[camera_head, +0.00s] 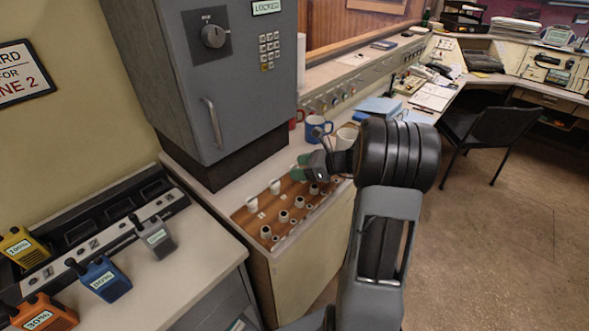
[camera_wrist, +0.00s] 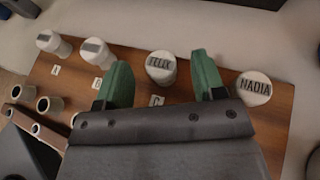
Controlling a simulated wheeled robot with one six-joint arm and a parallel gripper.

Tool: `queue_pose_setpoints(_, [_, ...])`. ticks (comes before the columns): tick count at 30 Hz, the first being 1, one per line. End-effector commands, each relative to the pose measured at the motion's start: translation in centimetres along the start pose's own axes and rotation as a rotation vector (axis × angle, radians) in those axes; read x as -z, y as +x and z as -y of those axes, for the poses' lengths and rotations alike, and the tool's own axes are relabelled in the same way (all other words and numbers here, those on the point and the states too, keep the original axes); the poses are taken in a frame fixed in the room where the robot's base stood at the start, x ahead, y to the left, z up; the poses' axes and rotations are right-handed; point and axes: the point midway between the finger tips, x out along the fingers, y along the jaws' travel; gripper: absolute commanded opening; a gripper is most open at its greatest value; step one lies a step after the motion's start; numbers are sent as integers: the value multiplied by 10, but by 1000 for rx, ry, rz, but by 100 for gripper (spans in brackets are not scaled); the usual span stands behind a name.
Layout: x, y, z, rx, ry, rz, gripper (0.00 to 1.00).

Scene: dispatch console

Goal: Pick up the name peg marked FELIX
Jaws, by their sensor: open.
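The white peg marked FELIX (camera_wrist: 161,68) stands upright on the wooden board (camera_wrist: 258,112) in the wrist view, at a spot labelled C. My gripper (camera_wrist: 163,80) is open, with one green finger on each side of the FELIX peg. I see gaps between the fingers and the peg. In the head view my gripper (camera_head: 303,168) is over the far part of the board (camera_head: 243,217), and I cannot make out the FELIX peg there.
A white peg marked NADIA (camera_wrist: 254,88) stands right of the right finger. Two more white pegs (camera_wrist: 92,50) (camera_wrist: 53,42) stand to the left.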

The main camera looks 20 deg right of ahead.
Motion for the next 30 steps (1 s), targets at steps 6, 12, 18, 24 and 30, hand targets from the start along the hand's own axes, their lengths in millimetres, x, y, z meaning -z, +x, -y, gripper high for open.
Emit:
queue_pose_setpoints(6, [0, 14, 0, 0, -1, 0, 63])
queue_pose_setpoints(12, [0, 14, 0, 1, -1, 0, 63])
queue_pose_setpoints(18, [0, 14, 0, 1, -1, 0, 45])
queue_pose_setpoints(24, [0, 14, 0, 1, -1, 0, 26])
queue_pose_setpoints(30, [0, 14, 0, 1, -1, 0, 10])
